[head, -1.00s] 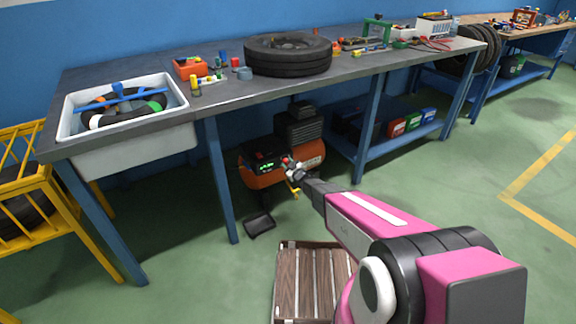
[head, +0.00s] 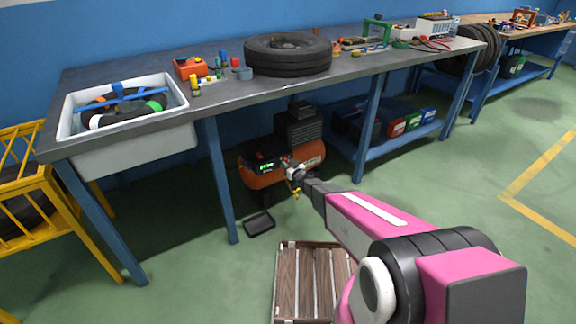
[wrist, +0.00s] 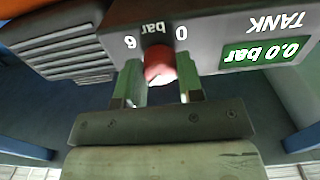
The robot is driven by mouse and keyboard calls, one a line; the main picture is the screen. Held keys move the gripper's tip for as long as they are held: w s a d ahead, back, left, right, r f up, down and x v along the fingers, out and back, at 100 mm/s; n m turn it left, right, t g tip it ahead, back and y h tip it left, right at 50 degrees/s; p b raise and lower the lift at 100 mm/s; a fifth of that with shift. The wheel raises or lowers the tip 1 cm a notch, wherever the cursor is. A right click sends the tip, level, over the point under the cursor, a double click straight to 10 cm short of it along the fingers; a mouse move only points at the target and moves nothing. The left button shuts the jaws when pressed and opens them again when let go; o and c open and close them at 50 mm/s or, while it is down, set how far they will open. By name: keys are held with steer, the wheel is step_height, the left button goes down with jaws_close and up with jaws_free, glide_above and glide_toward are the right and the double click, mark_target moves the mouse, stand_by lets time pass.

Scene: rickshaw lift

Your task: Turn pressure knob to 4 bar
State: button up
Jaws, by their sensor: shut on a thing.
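The red pressure knob (wrist: 160,66) is on the compressor's dark panel in the wrist view, where the picture is upside down. A "bar" label and the marks 0 and 6 are printed around it. My gripper (wrist: 162,82) is shut on the knob, one finger on each side. A green display (wrist: 265,53) marked TANK reads 0.0 bar. In the head view the orange compressor (head: 262,178) stands on the floor under the workbench, and my gripper (head: 290,166) reaches its front. The knob is hidden there by the gripper.
The workbench (head: 215,95) stands above the compressor, with blue legs (head: 220,180) on both sides of it. A black tray (head: 259,223) and a wooden pallet (head: 305,285) lie on the floor in front. A yellow rack (head: 30,180) stands at the left.

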steer(key=o, duration=0.9)
steer(key=v, duration=1.1)
steer(key=shift+w, duration=0.1)
